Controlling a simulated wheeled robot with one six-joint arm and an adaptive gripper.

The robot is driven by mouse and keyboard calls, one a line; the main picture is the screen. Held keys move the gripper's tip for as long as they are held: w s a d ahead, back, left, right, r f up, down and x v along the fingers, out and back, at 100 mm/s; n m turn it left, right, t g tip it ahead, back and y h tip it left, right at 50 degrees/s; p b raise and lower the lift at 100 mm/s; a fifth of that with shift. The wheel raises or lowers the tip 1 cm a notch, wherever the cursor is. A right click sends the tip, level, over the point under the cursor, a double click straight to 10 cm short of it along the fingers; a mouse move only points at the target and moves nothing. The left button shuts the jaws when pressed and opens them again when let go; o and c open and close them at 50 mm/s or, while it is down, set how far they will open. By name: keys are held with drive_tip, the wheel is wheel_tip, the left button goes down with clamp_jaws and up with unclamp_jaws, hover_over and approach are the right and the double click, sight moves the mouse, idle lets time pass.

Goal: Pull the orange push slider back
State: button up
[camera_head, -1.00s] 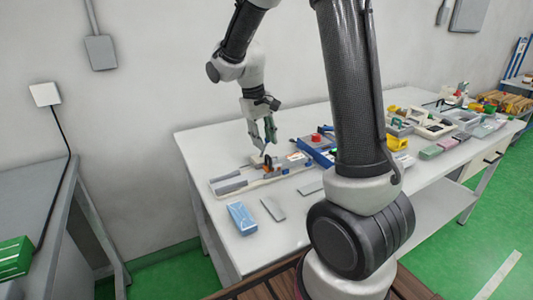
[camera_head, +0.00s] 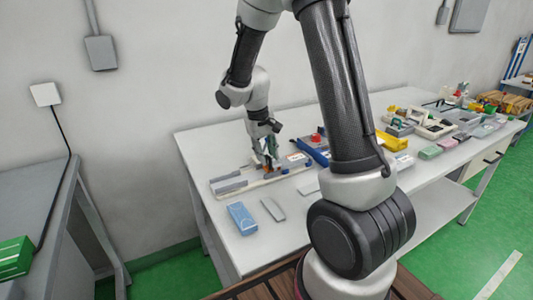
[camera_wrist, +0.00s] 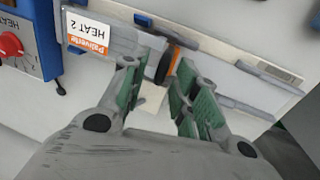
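The orange push slider (camera_wrist: 168,62), with a dark part beside it, stands on a long pale sealing device (camera_wrist: 232,80). In the wrist view my gripper (camera_wrist: 160,76) has its two green-padded fingers apart, one on each side of the slider. I cannot tell whether either pad touches it. In the head view my gripper (camera_head: 267,166) is low over the middle of the device (camera_head: 238,186), and its fingers hide most of the slider. A label reading "HEAT 2" (camera_wrist: 88,32) lies at one end of the device.
A blue box with a red knob (camera_wrist: 12,44) stands close by the label end. A blue pack (camera_head: 241,218) and a grey flat piece (camera_head: 273,209) lie in front of the device. Several parts and trays (camera_head: 435,128) fill the table's right side.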

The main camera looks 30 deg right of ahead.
clamp_jaws()
drive_tip(key=shift+a, duration=0.1)
drive_tip(key=a, duration=1.6)
drive_tip(key=shift+a, duration=0.1)
drive_tip(key=shift+o, duration=1)
unclamp_jaws()
wheel_tip(320, 180, up, 12)
drive_tip(key=a, duration=0.2)
drive_tip(key=shift+a, duration=0.2)
